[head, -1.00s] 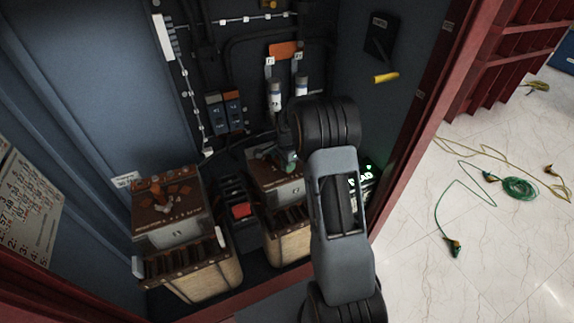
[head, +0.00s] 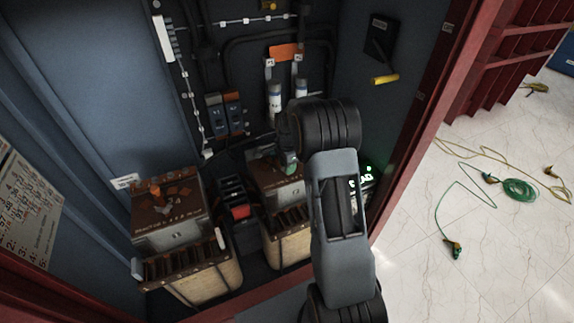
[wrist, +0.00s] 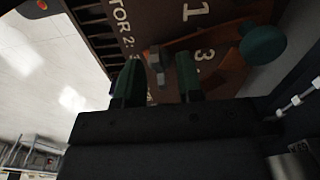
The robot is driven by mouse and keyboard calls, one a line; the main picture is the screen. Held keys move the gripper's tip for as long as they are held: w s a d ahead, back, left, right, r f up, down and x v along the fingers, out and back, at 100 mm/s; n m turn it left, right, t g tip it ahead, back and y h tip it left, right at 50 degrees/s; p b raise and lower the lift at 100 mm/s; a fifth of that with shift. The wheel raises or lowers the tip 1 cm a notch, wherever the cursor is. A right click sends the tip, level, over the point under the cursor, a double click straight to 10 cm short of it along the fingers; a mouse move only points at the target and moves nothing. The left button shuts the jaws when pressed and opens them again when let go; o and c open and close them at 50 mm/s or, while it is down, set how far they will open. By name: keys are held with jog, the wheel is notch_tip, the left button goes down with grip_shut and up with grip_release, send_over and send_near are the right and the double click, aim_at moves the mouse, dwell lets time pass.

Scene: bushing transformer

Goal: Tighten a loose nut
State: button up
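In the wrist view, my gripper (wrist: 159,75) has two green fingers standing apart. A small grey nut or bolt head (wrist: 156,62) shows between the fingertips, with a gap on both sides. It sits by an orange-brown bar (wrist: 205,42) on a brown panel (wrist: 165,18) marked "1" and "3". In the head view, my gripper (head: 287,160) is at the top of the right transformer unit (head: 283,195); my arm hides part of it. The nut cannot be made out there.
A left transformer unit (head: 172,235) stands beside it, with a red-and-black block (head: 238,207) between them. A teal round knob (wrist: 263,43) is right of my fingers. The cabinet's red frame (head: 420,120) is close to my arm's right. Cables (head: 518,188) lie on the open floor.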

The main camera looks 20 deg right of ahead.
notch_tip(320, 180, up, 14)
jog(key=shift+b, duration=0.3)
jog(key=shift+f, duration=0.1)
dwell(0.7)
